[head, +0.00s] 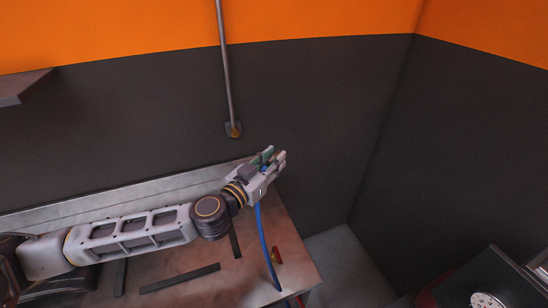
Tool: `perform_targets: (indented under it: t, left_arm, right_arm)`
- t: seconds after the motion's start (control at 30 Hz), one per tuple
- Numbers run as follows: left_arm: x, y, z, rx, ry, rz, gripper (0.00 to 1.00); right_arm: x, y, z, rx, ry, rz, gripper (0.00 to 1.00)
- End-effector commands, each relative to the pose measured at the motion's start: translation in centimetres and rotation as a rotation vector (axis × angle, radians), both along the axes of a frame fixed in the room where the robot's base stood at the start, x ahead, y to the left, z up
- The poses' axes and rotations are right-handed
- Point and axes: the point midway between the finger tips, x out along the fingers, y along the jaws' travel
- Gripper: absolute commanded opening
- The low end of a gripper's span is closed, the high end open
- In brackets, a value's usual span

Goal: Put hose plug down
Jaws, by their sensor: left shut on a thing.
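My left gripper (279,157) is raised above the right end of a metal workbench (251,286), and its fingers point up and to the right. It is shut on the hose plug, which is mostly hidden by the fingers. A blue hose (265,243) hangs from beneath the gripper down to the right edge of the bench. A small part of blue (264,168) shows at the fingers. My right gripper is not in view.
A grey pipe with a brass-coloured end fitting (234,130) runs down the dark wall behind the gripper. Dark flat bars (180,279) and a small red item (276,256) lie on the bench. A dark cabinet (490,275) stands at the lower right.

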Motion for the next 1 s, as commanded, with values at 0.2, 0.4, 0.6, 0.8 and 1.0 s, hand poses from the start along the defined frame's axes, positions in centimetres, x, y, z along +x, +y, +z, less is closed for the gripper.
perform_targets:
  t: [0.2,0.4,0.6,0.8,1.0]
  left_arm:
    - [-0.1,0.3,-0.5,0.001,-0.003,-0.066,0.0]
    - [-0.2,0.6,-1.0,0.002,-0.001,-0.128,0.0]
    - [-0.4,0.8,-1.4,-0.002,-0.003,-0.19,0.0]
    - [-0.6,1.0,-1.9,-0.002,-0.003,-0.25,0.0]
    - [-0.7,1.1,-2.2,-0.008,-0.006,-0.301,0.0]
  right_arm:
    - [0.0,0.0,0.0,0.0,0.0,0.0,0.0]
    - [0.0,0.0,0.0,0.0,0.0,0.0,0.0]
    - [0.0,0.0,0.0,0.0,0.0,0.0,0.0]
    - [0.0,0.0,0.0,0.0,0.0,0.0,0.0]
    - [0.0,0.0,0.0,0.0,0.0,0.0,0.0]
